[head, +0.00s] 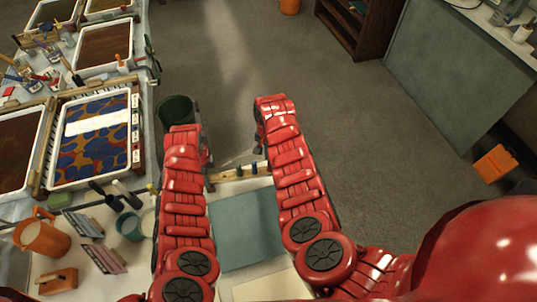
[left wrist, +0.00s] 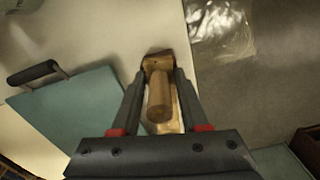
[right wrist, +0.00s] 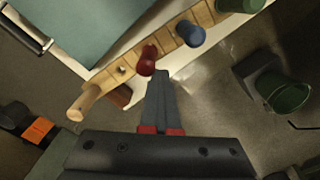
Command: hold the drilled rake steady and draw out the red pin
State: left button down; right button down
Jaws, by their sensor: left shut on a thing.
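The drilled rake (right wrist: 108,82) is a wooden bar along the table edge, with a bare hole and a round wooden peg at one end in the right wrist view. The red pin (right wrist: 147,61) stands in the bar, between the hole and a blue pin (right wrist: 191,35); a green pin (right wrist: 240,4) is farther along. My left gripper (left wrist: 160,74) is shut on a wooden part of the rake, whose round peg (left wrist: 159,98) points towards the camera. My right gripper (right wrist: 160,74) is shut and looks empty, its tips just beside the red pin; I cannot tell whether they touch it.
A teal sheet (head: 240,230) lies on the table beside the rake. A dark green bucket (head: 175,110) stands on the floor past the edge. White trays (head: 137,180), pots and an orange jug (head: 40,238) crowd the left. The floor beyond the rake is mostly clear.

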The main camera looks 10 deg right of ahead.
dwell(0.4)
jog(key=c, duration=0.6)
grip_release()
jog(key=shift+c, duration=0.2)
jog(key=shift+r, duration=0.15)
notch_tip(320, 180, up, 10)
jog(key=n, duration=1.6)
send_over(270, 163)
notch_tip(270, 163, down, 11)
jog(key=shift+f, duration=0.1)
